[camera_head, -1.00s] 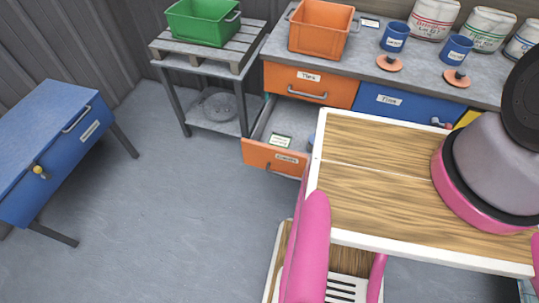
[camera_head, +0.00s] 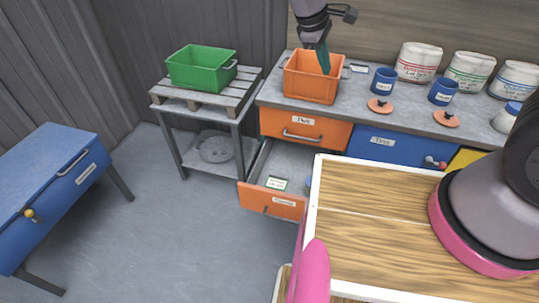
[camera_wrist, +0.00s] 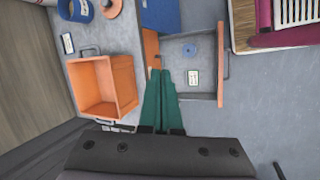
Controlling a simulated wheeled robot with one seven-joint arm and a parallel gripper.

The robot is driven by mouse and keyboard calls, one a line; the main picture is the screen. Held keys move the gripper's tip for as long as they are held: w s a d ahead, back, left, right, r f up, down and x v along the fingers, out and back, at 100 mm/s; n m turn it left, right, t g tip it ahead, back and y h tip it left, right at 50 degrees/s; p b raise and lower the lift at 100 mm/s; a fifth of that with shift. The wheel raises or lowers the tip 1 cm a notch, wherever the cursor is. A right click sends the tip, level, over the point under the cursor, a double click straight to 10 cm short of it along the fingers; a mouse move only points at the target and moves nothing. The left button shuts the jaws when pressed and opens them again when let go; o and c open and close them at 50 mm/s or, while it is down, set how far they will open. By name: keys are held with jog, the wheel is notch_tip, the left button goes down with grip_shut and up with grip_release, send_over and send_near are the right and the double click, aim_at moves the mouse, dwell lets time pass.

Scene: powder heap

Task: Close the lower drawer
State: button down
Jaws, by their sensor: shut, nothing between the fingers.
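The lower drawer (camera_head: 271,201) is orange-fronted and stands pulled out below the shut upper orange drawer (camera_head: 304,129). It holds a small green-edged card (camera_head: 277,183). My gripper (camera_head: 323,66) has teal fingers, shut and empty, pointing down over the orange bin area, above the worktop and apart from the drawer. In the wrist view the fingers (camera_wrist: 160,78) reach toward the drawer's inner end.
The orange bin (camera_head: 310,89) stands on the worktop, with blue mugs (camera_head: 383,81) and several white tubs to its right. A green crate (camera_head: 202,77) sits on a pallet stand left of the drawer. A blue cabinet (camera_head: 45,185) stands far left. The floor between is clear.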

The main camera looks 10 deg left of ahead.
jog(key=s+a+f+n+t, duration=0.1)
jog(key=s+a+f+n, duration=0.2)
jog(key=a+f, duration=0.25)
jog(key=s+a+f+n+t, duration=0.1)
jog(key=s+a+f+n, duration=0.25)
jog(key=f, duration=0.35)
jog(key=s+a+f+n+t, duration=0.1)
jog(key=s+a+f+n, duration=0.1)
jog(key=s+f+n, duration=0.45)
jog(key=s+a+f+n+t, duration=0.2)
jog(key=s+a+f, duration=0.1)
jog(key=f, duration=0.7)
jog(key=n+y, duration=0.3)
jog(key=n, duration=0.3)
send_near(272, 195)
jog(key=shift+t, duration=0.4)
jog(key=w+f, duration=0.1)
jog(key=f, duration=0.2)
jog(key=w+f, duration=0.1)
jog(key=f, duration=0.1)
jog(key=shift+w, duration=0.3)
jog(key=shift+w+d, duration=0.1)
jog(key=shift+w, duration=0.5)
jog(key=w+d, duration=0.2)
jog(key=w, duration=2.2)
jog(key=shift+w, duration=0.15)
